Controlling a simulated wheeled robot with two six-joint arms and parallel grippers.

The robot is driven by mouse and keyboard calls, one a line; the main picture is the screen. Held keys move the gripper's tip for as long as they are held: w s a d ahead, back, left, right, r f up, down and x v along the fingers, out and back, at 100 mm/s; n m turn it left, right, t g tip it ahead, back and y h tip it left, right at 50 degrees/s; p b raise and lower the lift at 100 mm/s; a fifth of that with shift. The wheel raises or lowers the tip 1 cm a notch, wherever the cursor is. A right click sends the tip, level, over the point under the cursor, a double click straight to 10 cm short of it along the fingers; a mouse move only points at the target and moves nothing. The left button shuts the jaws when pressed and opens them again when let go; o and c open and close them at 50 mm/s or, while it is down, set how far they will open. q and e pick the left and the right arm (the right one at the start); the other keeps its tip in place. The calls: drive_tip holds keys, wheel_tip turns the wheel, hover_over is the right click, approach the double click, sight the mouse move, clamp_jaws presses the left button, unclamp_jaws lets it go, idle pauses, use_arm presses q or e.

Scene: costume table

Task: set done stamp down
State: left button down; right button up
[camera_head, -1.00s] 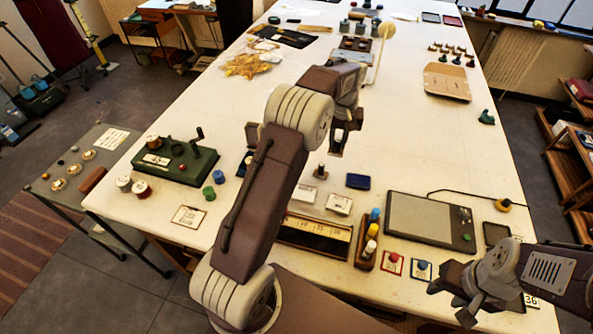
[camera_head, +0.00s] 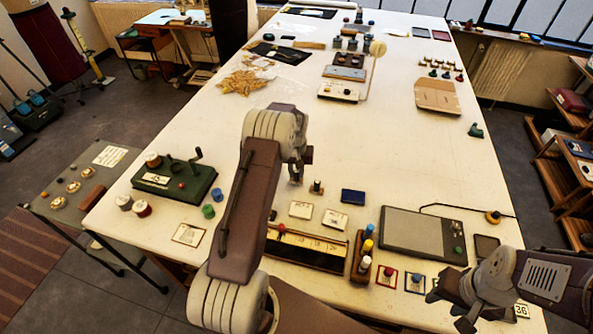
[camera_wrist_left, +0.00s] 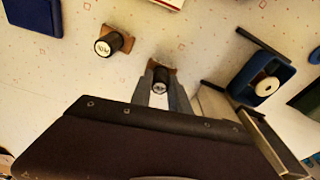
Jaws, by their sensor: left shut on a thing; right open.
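My left gripper (camera_head: 297,178) is shut on a stamp with a black handle and a brown base; the stamp shows between the fingers in the left wrist view (camera_wrist_left: 160,78). Its label is too small to read, and in the head view it is mostly hidden by my gripper. I cannot tell whether its base touches the table. My right gripper (camera_head: 447,306) is open and empty at the table's front right.
A blue pad (camera_head: 353,196) lies right of the second stamp. Two cards (camera_head: 300,210) (camera_head: 335,219) lie in front. A blue object (camera_wrist_left: 265,78) is close beside the held stamp. A green machine (camera_head: 175,180) stands left, a grey tablet (camera_head: 425,235) right.

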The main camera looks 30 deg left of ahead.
use_arm(q)
drive_tip(key=shift+f, duration=0.25)
drive_tip(key=shift+f, duration=0.1)
drive_tip(key=c, duration=1.3)
unclamp_jaws()
drive_tip(key=shift+o, duration=0.2)
